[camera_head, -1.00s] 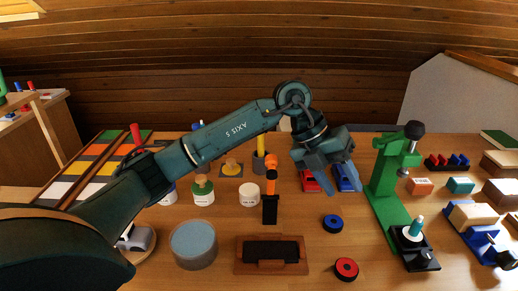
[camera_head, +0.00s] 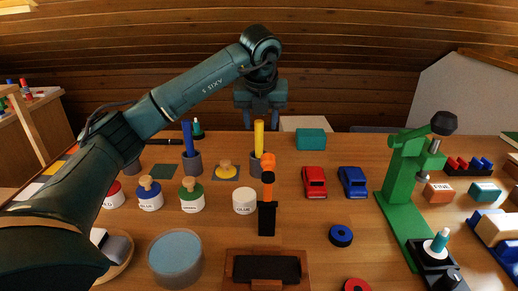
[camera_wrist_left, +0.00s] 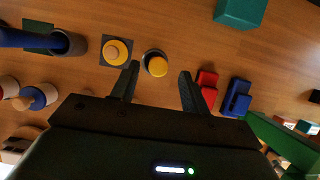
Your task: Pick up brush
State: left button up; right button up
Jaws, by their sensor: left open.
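A yellow upright stick, which looks like the brush handle (camera_head: 259,137), stands in a grey cup (camera_head: 256,165) on the table. Its bristles, if any, are hidden in the cup. In the left wrist view the yellow round end (camera_wrist_left: 157,66) shows from above, between and just beyond the fingers. My left gripper (camera_head: 261,112) points down, open and empty, over the top of the yellow stick; in the head view it overlaps the stick's upper end. A second, blue stick (camera_head: 187,138) stands in another grey cup to the left. My right gripper is not in view.
A yellow-knobbed stamp (camera_head: 227,171) and a white glue pot (camera_head: 245,201) stand near the cup. An orange and black tool (camera_head: 267,207) is in front.

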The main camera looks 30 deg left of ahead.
aim_at(259, 132)
pick_arm(q)
jog(key=x, duration=0.2)
jog(key=b+x, duration=0.1)
jog(key=x, duration=0.2)
jog(key=shift+w+a+f, duration=0.1)
jog(key=shift+a+f, duration=0.05)
jog(key=shift+a, duration=0.15)
grip_shut()
